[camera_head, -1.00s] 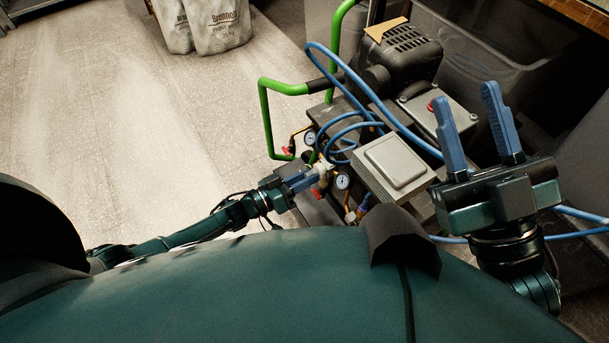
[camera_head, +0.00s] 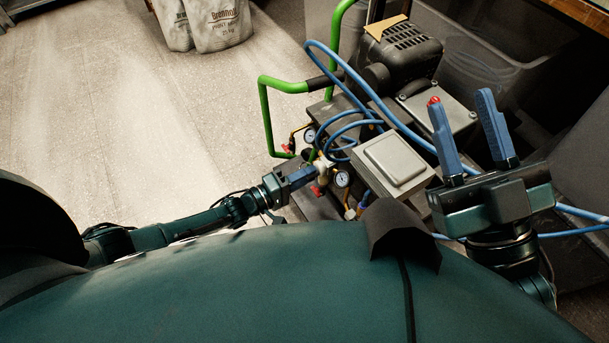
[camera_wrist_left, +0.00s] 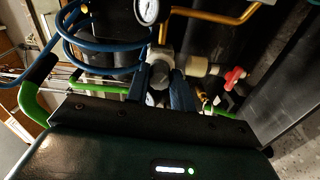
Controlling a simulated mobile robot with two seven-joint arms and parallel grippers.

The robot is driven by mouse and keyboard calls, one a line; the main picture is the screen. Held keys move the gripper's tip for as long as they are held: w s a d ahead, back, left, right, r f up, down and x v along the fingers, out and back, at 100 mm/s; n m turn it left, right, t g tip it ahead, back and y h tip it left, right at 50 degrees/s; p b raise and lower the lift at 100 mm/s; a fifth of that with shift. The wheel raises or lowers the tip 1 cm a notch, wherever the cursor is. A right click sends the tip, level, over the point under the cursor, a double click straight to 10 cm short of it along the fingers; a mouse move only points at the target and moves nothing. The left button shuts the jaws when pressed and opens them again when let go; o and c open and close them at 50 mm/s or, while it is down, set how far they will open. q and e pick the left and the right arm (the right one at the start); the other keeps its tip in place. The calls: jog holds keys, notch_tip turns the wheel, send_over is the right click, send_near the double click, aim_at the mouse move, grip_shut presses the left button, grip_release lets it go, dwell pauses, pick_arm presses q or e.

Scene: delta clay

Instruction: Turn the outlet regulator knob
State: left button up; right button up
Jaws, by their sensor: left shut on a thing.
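The outlet regulator knob (camera_wrist_left: 159,76) is a grey, rounded piece between the blue fingers of my left gripper (camera_wrist_left: 163,92) in the left wrist view. The fingers are shut on it. In the head view my left gripper (camera_head: 312,173) reaches in from the left to the compressor's regulator fittings, and its fingers mostly hide the knob. A round white gauge (camera_head: 342,179) sits just beside it; a gauge (camera_wrist_left: 148,11) also shows above the knob in the left wrist view. My right gripper (camera_head: 459,99) is open and empty, with its fingers pointing up over the compressor's right side.
The compressor has a black motor (camera_head: 408,57), a green handle frame (camera_head: 266,115), looped blue hoses (camera_head: 352,128) and a grey box (camera_head: 394,163). A red valve handle (camera_wrist_left: 234,78) is right of the knob. White bags (camera_head: 218,24) stand behind on open floor.

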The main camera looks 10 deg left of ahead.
pick_arm(q)
jog(key=n+b, duration=0.1)
jog(key=n, duration=0.4)
jog(key=shift+n, duration=0.4)
pick_arm(e)
jog(key=shift+r+n+y, duration=0.6)
jog(key=shift+r+n, duration=0.15)
jog(key=shift+n, duration=0.05)
pick_arm(q)
jog(key=shift+n, duration=0.3)
pick_arm(e)
jog(key=shift+r, duration=0.2)
pick_arm(q)
jog(key=o, duration=1)
pick_arm(e)
jog(key=shift+f, duration=0.1)
pick_arm(q)
jog(key=shift+s+a, duration=0.1)
